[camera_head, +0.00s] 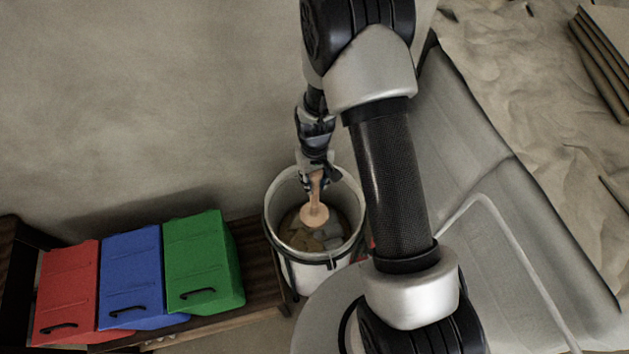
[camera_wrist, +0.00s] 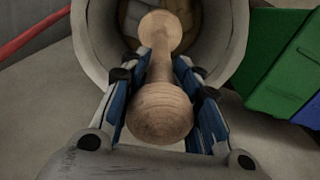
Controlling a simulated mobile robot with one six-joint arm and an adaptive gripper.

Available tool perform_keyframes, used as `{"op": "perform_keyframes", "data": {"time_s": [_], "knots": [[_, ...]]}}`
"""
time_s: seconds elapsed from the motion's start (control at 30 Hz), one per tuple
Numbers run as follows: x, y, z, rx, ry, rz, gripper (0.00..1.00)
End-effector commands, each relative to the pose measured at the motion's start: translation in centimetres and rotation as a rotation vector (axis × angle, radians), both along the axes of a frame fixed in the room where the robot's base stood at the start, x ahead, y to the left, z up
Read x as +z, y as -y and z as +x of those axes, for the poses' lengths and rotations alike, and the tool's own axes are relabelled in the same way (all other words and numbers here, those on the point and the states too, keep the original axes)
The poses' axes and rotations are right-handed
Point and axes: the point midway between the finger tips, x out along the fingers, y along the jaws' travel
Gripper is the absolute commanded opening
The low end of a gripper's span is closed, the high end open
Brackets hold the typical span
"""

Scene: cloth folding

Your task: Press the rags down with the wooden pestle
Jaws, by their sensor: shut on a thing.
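The wooden pestle (camera_head: 315,204) is in my gripper (camera_head: 317,178), which is shut around its narrow middle. In the wrist view my gripper (camera_wrist: 163,80) has a finger on each side of the pestle (camera_wrist: 160,112), with one rounded end near the camera and the other pointing into the bucket. The white round bucket (camera_head: 272,222) stands below my gripper; its rim also shows in the wrist view (camera_wrist: 90,45). The rags (camera_head: 330,233), tan and grey, lie inside the bucket. The pestle's lower end is over or against them; I cannot tell if it touches.
Red (camera_head: 68,285), blue (camera_head: 132,270) and green (camera_head: 203,257) bins stand on a dark wooden bench (camera_head: 262,270) left of the bucket. A grey padded surface (camera_head: 480,200) lies to the right. A red bar (camera_wrist: 35,30) shows at the wrist view's upper left.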

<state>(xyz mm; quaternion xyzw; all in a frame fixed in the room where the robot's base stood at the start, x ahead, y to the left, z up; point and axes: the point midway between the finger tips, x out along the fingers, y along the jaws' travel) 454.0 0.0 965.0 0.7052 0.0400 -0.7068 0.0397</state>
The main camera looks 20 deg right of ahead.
Motion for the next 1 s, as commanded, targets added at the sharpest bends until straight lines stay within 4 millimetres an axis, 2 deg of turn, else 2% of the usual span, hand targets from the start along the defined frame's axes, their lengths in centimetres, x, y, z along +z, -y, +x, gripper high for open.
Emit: {"op": "perform_keyframes", "data": {"time_s": [0.1,1.0], "knots": [[1.5,0.0,0.1,0.000,0.004,0.000,0.05],[9.7,0.0,0.2,0.000,0.004,0.000,0.05]]}}
